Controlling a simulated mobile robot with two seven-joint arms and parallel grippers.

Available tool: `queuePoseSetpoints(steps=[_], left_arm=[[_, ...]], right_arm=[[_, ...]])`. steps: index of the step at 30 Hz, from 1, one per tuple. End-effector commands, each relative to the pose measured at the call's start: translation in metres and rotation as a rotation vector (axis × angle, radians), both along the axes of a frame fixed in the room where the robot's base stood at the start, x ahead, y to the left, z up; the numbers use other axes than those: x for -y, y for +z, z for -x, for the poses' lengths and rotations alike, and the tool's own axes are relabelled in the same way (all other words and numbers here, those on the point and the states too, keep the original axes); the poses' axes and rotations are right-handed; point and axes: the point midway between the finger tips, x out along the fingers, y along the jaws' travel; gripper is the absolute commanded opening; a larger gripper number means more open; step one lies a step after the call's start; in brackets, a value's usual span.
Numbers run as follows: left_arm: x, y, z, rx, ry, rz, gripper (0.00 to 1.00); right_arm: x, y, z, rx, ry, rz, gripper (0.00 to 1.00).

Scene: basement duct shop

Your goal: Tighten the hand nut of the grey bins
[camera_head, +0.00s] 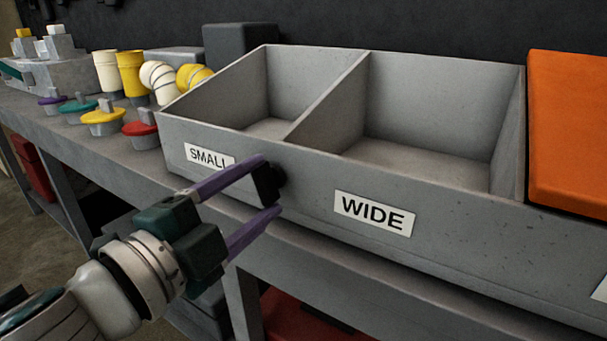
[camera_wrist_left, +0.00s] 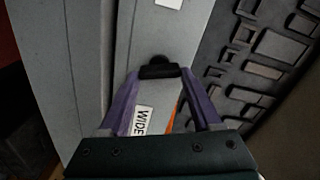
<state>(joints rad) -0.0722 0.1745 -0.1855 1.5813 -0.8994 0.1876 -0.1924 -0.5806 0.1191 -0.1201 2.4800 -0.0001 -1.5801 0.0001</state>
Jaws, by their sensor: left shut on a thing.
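The grey bins (camera_head: 300,190) are a long open tray on the bench, with a SMALL label (camera_head: 208,157) and a WIDE label (camera_head: 373,213) on the front wall. A black hand nut (camera_head: 279,176) sits on this front wall between the two labels. My left gripper (camera_head: 270,188), with purple fingers, is shut on the nut at the wall. In the left wrist view the dark nut (camera_wrist_left: 158,60) shows at the fingertips, its rounded end against the grey wall. The fingertips hide part of it. My right gripper is in neither view.
An orange panel (camera_head: 567,130) covers the right end of the bins. Several coloured caps, such as a red one (camera_head: 141,130), and white and yellow pipe pieces (camera_head: 131,73) stand on the bench at the left. The two visible compartments are empty.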

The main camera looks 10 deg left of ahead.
Motion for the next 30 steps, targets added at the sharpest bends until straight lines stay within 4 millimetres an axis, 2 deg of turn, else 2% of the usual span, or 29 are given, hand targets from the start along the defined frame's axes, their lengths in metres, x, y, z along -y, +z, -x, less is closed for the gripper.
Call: queuePoseSetpoints(steps=[12, 30], left_arm=[[-0.0004, -0.0024, 0.0002, 0.09, 0.001, -0.255, 0.09], [-0.0003, -0.002, 0.0001, 0.118, 0.001, -0.328, 0.09]], right_arm=[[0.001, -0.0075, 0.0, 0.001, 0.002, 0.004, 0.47], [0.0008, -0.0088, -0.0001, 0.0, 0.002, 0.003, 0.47]])
